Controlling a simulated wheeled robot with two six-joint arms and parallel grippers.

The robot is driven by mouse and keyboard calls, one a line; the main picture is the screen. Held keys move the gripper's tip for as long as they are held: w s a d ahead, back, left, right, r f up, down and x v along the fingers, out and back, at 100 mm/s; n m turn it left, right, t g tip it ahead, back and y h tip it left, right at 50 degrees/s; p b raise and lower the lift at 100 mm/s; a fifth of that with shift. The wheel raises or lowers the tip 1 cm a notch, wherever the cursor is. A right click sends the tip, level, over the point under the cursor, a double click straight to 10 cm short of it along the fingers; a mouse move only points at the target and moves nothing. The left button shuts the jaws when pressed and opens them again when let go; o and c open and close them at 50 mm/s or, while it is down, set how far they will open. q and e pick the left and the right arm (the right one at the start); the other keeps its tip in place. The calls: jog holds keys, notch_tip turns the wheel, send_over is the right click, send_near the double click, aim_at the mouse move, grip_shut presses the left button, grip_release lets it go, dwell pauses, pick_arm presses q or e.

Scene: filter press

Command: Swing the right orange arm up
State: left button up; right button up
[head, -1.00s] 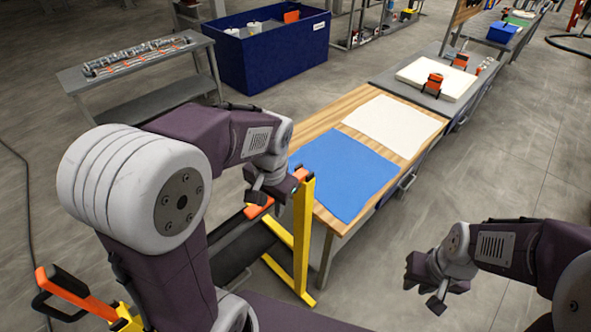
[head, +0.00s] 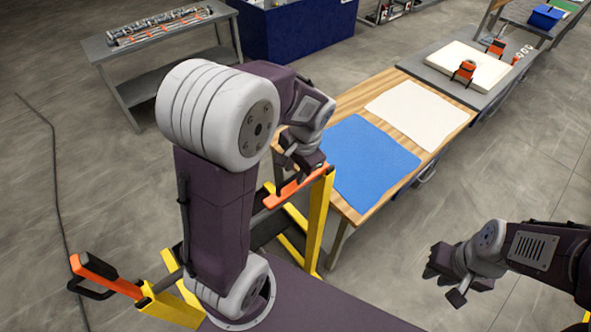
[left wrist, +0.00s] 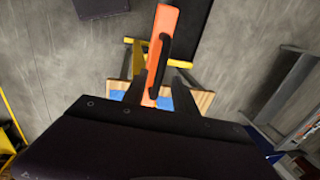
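The right orange arm (head: 300,185) lies near horizontal at the top of a yellow post of the yellow stand (head: 320,222). In the left wrist view the orange arm (left wrist: 162,30) with its black handle (left wrist: 158,70) runs between my left gripper's fingers. My left gripper (head: 300,172) is just over it, fingers apart, with space beside the bar; contact is not clear. The left orange arm (head: 97,268), with a black handle, sticks out at the stand's other side. My right gripper (head: 447,278) is apart from everything, fingers spread and empty.
A wooden-topped bench (head: 346,108) beside the stand carries a blue cloth (head: 370,165) and a white cloth (head: 418,112). A grey table (head: 195,48) stands at the back left. The floor between my right gripper and the bench is free.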

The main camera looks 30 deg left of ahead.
pick_arm(q)
jog(key=shift+s+f, duration=0.1)
jog(key=shift+f, duration=0.3)
jog(key=shift+s, duration=0.1)
jog(key=shift+r, duration=0.1)
jog(key=shift+c, duration=0.3)
grip_shut()
dwell(0.7)
